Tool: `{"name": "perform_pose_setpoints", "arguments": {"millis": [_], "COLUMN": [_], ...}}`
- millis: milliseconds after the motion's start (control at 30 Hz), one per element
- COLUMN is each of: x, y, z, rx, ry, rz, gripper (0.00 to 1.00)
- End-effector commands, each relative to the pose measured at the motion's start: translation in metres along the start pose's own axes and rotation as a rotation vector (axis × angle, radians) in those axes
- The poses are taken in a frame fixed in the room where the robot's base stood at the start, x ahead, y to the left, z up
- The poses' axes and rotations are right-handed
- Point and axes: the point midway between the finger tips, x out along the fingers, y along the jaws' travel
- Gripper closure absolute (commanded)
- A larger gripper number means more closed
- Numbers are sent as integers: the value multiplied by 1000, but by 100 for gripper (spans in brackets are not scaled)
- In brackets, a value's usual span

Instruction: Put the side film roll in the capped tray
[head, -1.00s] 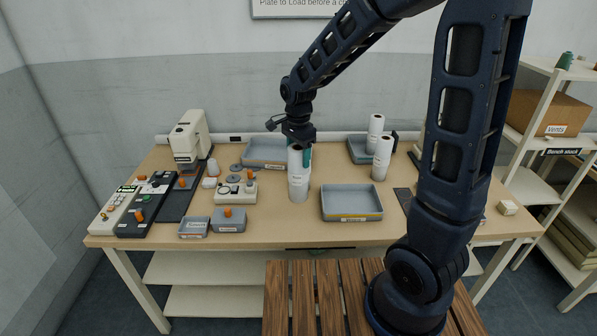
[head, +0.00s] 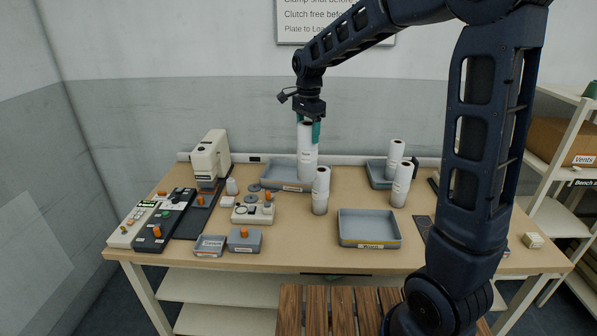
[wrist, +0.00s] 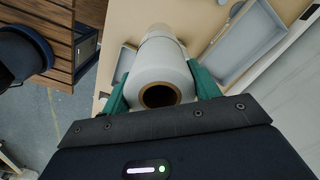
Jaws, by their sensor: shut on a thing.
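My gripper (head: 309,125) is shut on a tall white film roll (head: 306,155), upright and raised above the table. In the wrist view the green fingers of my gripper (wrist: 163,92) sit on either side of the white roll (wrist: 160,68), whose brown core ring faces the camera. A second white roll (head: 320,192) stands on the table just below and right of the held one. An empty grey front tray (head: 369,216) lies to the right.
A white roll (head: 395,154) stands at the back right tray (head: 376,174), and another roll (head: 402,184) stands in front. At left are a white press (head: 211,157), control boxes (head: 160,222) and small grey bins (head: 210,245).

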Motion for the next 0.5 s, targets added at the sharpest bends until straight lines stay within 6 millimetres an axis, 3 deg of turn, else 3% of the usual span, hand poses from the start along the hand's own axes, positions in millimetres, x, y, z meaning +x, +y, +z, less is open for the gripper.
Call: {"name": "perform_pose_setpoints", "arguments": {"millis": [100, 500], "x": [-6, -13], "y": [-36, -140], "z": [-13, -59], "rx": [-10, -51], "ry": [-1, -3], "rz": [-1, -1], "gripper": [98, 98]}}
